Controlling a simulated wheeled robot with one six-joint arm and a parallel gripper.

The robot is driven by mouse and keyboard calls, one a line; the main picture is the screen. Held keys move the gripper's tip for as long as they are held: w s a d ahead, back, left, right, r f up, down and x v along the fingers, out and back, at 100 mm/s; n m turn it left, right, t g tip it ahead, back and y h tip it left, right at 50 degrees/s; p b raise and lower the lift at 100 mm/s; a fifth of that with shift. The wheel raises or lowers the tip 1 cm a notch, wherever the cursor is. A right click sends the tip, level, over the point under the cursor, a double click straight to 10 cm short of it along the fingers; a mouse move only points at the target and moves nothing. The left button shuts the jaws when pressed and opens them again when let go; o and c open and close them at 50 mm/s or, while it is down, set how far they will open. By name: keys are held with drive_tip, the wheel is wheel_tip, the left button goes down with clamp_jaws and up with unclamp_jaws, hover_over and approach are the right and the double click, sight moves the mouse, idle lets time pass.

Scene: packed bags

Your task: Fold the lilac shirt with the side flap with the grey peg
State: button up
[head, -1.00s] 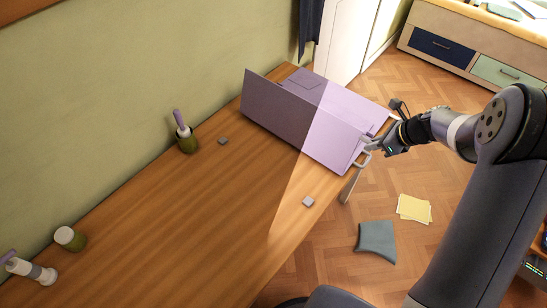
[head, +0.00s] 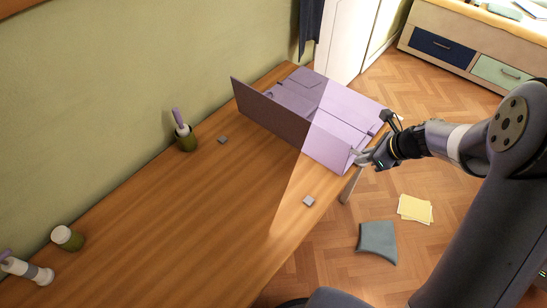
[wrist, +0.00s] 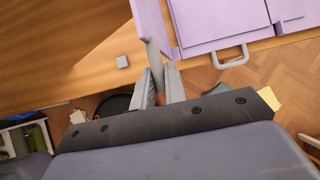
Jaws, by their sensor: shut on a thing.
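The lilac folding board (head: 345,105) lies at the far right end of the wooden table, partly in shade. Its long side flap (head: 275,118) stands up along the near left side, tilted outward. I cannot clearly tell the lilac shirt from the lilac board. My gripper (head: 362,157) is at the flap's right end, by the table's front edge. In the wrist view my gripper (wrist: 160,88) is shut on the grey peg (wrist: 153,53), which sticks out from the end of the flap (wrist: 150,18). The board also shows there (wrist: 205,30), beside the flap.
A pale handle (wrist: 232,57) juts from the board's front side. Small grey blocks lie on the table, one near the front edge (head: 308,201) and one farther back (head: 223,139). The table's middle is clear.

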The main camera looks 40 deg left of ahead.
drive_tip(key=s, duration=0.1)
drive_tip(key=s+f+b, duration=0.1)
drive_tip(key=s, duration=0.1)
drive_tip(key=shift+s+a, duration=0.15)
drive_tip(key=shift+s, duration=0.05)
idle(0.3)
drive_tip(key=s+f+b, duration=0.1)
drive_tip(key=s+b, duration=0.1)
drive_tip(key=s, duration=0.1)
drive_tip(key=shift+a+f, duration=0.1)
drive_tip(key=shift+f, duration=0.25)
